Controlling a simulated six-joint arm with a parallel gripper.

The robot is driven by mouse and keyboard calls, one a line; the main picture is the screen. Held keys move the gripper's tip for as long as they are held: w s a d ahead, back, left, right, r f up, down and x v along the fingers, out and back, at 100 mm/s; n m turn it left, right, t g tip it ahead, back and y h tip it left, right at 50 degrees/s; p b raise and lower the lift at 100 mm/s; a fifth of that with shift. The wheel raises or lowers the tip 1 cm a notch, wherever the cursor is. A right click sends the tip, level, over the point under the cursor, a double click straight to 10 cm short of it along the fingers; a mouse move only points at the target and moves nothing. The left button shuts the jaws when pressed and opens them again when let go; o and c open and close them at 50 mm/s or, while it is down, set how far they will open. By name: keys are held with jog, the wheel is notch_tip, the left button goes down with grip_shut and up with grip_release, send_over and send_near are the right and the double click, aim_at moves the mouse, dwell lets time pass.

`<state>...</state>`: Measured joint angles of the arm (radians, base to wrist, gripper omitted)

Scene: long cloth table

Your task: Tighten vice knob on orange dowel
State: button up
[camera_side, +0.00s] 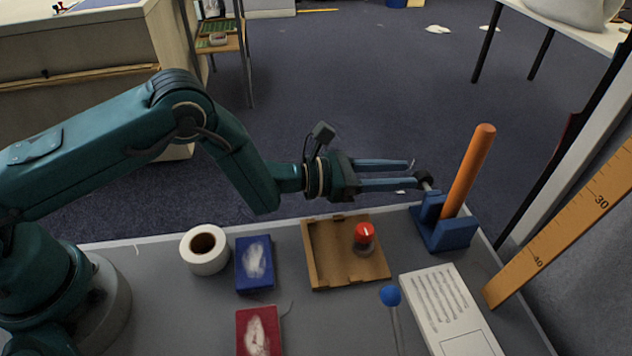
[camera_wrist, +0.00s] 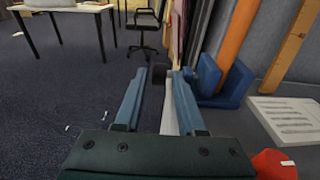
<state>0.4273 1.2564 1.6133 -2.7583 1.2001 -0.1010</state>
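The blue vice (camera_side: 447,236) stands at the table's far right corner and also shows in the wrist view (camera_wrist: 208,76). The orange dowel (camera_side: 468,172) stands in it, leaning right in the side view; the wrist view shows it too (camera_wrist: 238,32).
A cardboard tray (camera_side: 318,272) holds a red-capped jar (camera_side: 364,236). A tape roll (camera_side: 190,262), blue box (camera_side: 242,276), red box (camera_side: 245,318), blue ball-topped stick (camera_side: 390,296) and white printed panel (camera_side: 450,300) lie nearby. A wooden ruler (camera_side: 565,230) leans right of the vice.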

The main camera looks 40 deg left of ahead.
aim_at(417, 175)
notch_tip(417, 175, up, 6)
jog(key=g+y, duration=0.2)
jog(key=f, duration=0.5)
jog(key=shift+w+d, duration=0.2)
jog(key=shift+x, duration=2.6)
jog(key=shift+f, duration=0.15)
grip_shut()
